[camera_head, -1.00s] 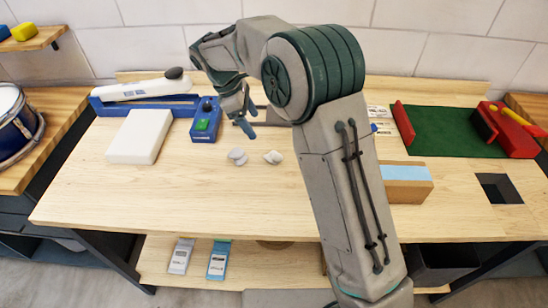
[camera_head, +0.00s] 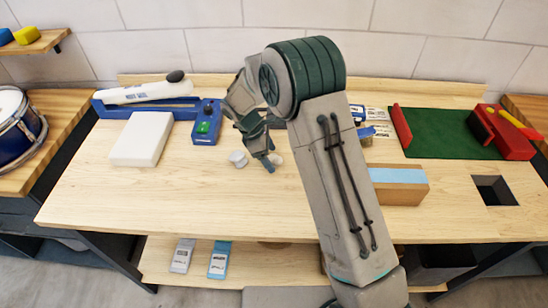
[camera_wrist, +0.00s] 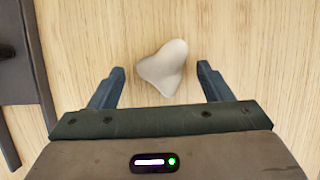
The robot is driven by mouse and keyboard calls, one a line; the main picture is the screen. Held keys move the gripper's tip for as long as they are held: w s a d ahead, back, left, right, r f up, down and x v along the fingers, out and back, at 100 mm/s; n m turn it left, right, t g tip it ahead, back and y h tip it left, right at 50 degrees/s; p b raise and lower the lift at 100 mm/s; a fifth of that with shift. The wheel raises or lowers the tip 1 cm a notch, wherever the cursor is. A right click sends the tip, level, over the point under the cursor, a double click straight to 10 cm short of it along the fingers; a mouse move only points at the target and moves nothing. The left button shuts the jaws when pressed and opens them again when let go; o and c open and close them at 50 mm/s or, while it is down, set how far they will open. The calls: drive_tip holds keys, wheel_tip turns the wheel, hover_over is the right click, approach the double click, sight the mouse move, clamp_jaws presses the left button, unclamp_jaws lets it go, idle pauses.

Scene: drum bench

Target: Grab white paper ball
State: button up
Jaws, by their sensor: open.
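Two small pale crumpled lumps lie on the wooden bench in the head view: a left one (camera_head: 238,158) and a right one (camera_head: 276,158), the right one partly hidden by my gripper. I cannot tell from the head view which is the white paper ball. My gripper (camera_head: 268,165) points down at the right lump. In the wrist view, one whitish three-lobed lump (camera_wrist: 163,68) lies on the wood between the two blue fingertips of my open gripper (camera_wrist: 160,71). There is a gap on each side, and nothing is held.
A white block (camera_head: 141,139) and a blue device with a green button (camera_head: 207,122) stand to the left. A wooden block with a light-blue top (camera_head: 399,185) is at right, near a square hole (camera_head: 495,190). The front of the bench is clear.

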drive_tip(key=shift+f, duration=0.1)
drive_tip(key=shift+c, duration=0.3)
drive_tip(key=c, duration=1)
drive_tip(key=shift+o, duration=0.2)
